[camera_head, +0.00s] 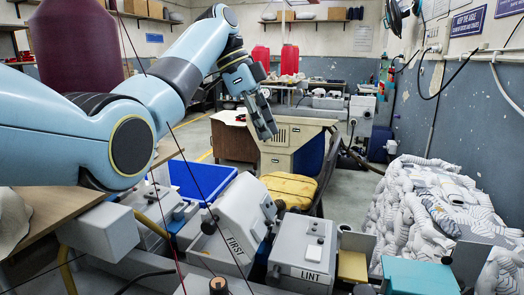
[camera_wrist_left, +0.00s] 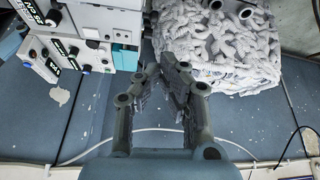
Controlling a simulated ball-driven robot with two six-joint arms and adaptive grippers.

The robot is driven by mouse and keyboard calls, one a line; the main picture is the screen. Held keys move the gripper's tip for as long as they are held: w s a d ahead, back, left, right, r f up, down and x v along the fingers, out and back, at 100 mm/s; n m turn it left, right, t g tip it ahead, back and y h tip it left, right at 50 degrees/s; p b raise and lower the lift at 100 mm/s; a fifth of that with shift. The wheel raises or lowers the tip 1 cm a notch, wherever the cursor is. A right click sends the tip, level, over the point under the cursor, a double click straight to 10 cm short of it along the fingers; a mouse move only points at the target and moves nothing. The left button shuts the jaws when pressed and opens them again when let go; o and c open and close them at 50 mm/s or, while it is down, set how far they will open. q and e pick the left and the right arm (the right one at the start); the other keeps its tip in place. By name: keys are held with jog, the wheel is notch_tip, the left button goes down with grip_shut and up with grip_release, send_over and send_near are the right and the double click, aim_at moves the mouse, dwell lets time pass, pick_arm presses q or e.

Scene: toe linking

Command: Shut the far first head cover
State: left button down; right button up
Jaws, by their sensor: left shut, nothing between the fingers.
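A light grey housing marked FIRST (camera_head: 237,240) stands low in the middle of the head view. Its sloping upper part (camera_head: 243,205) looks tilted up; I cannot tell for sure whether this is the far first head cover or how far open it is. My left gripper (camera_head: 266,128) is shut and empty, in the air above and beyond this housing, apart from it. In the left wrist view, the fingers of the left gripper (camera_wrist_left: 163,75) show against a blue-grey wall, with no cover near them. My right gripper is not in view.
A grey box marked LINT (camera_head: 310,258) stands right of the FIRST housing. A yellow pad (camera_head: 290,190) and a blue tray (camera_head: 202,178) lie behind. A pile of white patterned socks (camera_head: 425,205) fills the right, also in the left wrist view (camera_wrist_left: 220,45). Thin cords cross the foreground.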

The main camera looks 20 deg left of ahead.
pick_arm(q)
jog(key=p+x, duration=0.1)
jog(key=x, duration=0.8)
jog(key=a, duration=0.2)
jog(key=a+p, duration=0.1)
jog(key=shift+s+a+f, duration=0.1)
jog(key=shift+s+a, duration=0.3)
